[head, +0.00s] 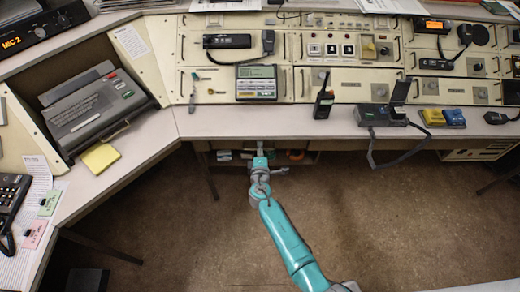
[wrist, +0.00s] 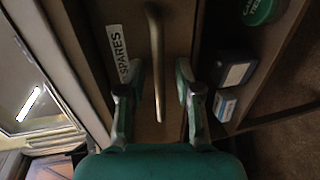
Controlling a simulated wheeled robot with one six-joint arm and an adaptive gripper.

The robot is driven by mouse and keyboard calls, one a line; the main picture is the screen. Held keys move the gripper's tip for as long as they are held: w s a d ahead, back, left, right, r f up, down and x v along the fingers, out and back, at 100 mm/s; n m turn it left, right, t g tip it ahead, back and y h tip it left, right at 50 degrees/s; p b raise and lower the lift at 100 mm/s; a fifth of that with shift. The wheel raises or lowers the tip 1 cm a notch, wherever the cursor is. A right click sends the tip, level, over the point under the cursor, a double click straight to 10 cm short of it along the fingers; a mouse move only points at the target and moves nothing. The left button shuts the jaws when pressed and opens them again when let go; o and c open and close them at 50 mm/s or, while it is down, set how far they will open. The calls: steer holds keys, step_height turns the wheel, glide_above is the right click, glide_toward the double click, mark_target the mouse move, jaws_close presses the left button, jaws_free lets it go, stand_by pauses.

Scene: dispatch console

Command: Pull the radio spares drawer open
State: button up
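The drawer front (wrist: 175,30) fills the middle of the wrist view, with a white label reading SPARES (wrist: 118,52). Its long bar handle (wrist: 156,50) runs upright in that view. My gripper (wrist: 159,78) is open, with one finger on each side of the handle and a visible gap to it on both sides. In the head view my gripper (head: 260,150) is under the front edge of the desk, where the drawer front and handle are not clearly visible. I cannot tell from these frames whether the drawer is fully shut.
Beside the drawer front, the wrist view shows a green cable ties tub (wrist: 262,10), a dark box (wrist: 235,70) and a small blue-white box (wrist: 225,105), apparently on a shelf. The console desk (head: 230,122) overhangs my gripper. The carpet (head: 385,220) is clear.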

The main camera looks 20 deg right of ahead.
jaws_close()
steer(key=f+v, duration=0.2)
steer(key=v, duration=0.8)
steer(key=s+f+v, duration=0.1)
steer(key=f+v, duration=0.1)
steer(key=v, duration=0.7)
steer(key=shift+s+a, duration=0.25)
steer(key=shift+o, duration=0.8)
jaws_free()
steer(key=v, duration=1.2)
steer(key=shift+f, duration=0.1)
